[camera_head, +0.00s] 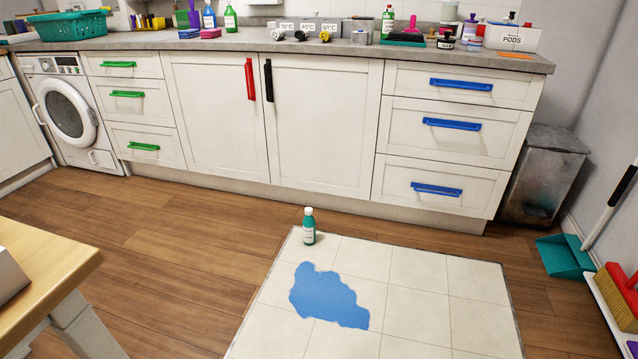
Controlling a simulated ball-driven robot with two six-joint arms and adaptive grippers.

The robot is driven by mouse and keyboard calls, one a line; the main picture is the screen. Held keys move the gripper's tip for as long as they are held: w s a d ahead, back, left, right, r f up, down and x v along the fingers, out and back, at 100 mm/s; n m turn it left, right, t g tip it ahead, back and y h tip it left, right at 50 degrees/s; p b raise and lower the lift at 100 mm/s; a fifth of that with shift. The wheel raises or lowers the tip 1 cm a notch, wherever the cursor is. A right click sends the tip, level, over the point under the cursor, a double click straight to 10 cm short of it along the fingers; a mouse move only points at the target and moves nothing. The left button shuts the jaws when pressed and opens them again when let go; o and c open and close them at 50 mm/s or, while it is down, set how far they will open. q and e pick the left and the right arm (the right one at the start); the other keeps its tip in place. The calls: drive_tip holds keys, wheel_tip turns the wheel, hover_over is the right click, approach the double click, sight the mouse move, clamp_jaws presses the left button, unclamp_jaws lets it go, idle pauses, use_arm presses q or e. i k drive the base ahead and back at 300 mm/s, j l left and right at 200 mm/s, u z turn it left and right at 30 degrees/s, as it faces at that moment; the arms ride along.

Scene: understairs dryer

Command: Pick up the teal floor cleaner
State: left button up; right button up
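The teal floor cleaner (309,227) is a small teal bottle with a pale label. It stands upright near the far left edge of a cream tiled floor patch (415,268), in front of the white cabinets. A blue puddle (328,296) lies on the tiles just nearer than the bottle. Neither of my grippers shows in the head view.
A wooden table corner (45,275) is at the lower left. A metal bin (540,178), teal dustpan (566,257) and red-topped brush (618,295) stand at the right. Cabinets with a cluttered counter (340,52) line the back. The wooden floor left of the tiles is clear.

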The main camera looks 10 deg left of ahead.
sight(308, 222)
drive_tip(key=i+l+u, duration=0.15)
drive_tip(key=i+u, duration=0.35)
drive_tip(key=i, duration=1.3)
